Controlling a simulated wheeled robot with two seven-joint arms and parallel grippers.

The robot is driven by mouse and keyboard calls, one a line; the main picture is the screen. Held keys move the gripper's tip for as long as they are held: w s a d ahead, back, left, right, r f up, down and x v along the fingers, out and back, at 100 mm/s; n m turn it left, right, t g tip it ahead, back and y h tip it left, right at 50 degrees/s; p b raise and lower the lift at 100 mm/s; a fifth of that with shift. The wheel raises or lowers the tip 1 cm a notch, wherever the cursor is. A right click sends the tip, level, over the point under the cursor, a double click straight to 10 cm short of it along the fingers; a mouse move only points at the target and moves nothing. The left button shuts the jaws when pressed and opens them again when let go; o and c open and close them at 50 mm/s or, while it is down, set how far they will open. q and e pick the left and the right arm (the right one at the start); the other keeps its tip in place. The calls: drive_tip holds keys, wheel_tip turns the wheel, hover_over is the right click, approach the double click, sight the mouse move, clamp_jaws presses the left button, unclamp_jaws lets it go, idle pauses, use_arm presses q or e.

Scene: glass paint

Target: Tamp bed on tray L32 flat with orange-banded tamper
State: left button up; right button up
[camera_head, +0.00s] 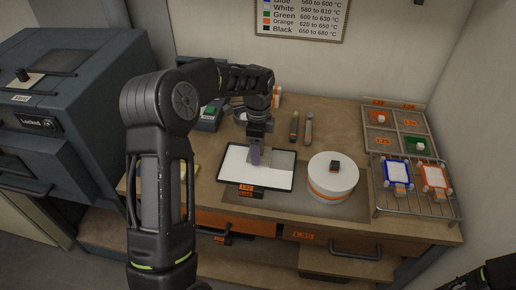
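A dark-rimmed tray (220,179) with a flat-looking white bed (240,170) lies on the worktop. An orange label is on its front edge, too small to read surely. My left gripper (257,139) points down over the tray's middle, its fingers around a greyish tool (256,155). The tool's lower end is at or just above the bed; contact is unclear. No orange band shows on it. Two slim upright-handled tools, a brown one (294,125) and a grey one (308,128), lie behind the tray.
A white round drum (332,182) with an orange band and dark block on top stands right of the tray. A wire rack (408,208) with framed pieces and a compartment box (396,105) are farther right. A blue-grey kiln (70,95) stands left.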

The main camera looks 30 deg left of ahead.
sight(277, 163)
use_arm(q)
drive_tip(key=shift+w+d, duration=0.35)
drive_tip(key=shift+d, duration=0.65)
drive_tip(key=shift+w+d, duration=0.3)
drive_tip(key=shift+d, duration=0.65)
drive_tip(key=shift+w+d, duration=0.35)
drive_tip(key=shift+d, duration=0.65)
drive_tip(key=shift+f+b, duration=0.55)
drive_tip(key=shift+f, duration=0.25)
drive_tip(key=shift+f, duration=0.3)
drive_tip(key=shift+r+p, duration=0.55)
drive_tip(key=shift+r, duration=0.6)
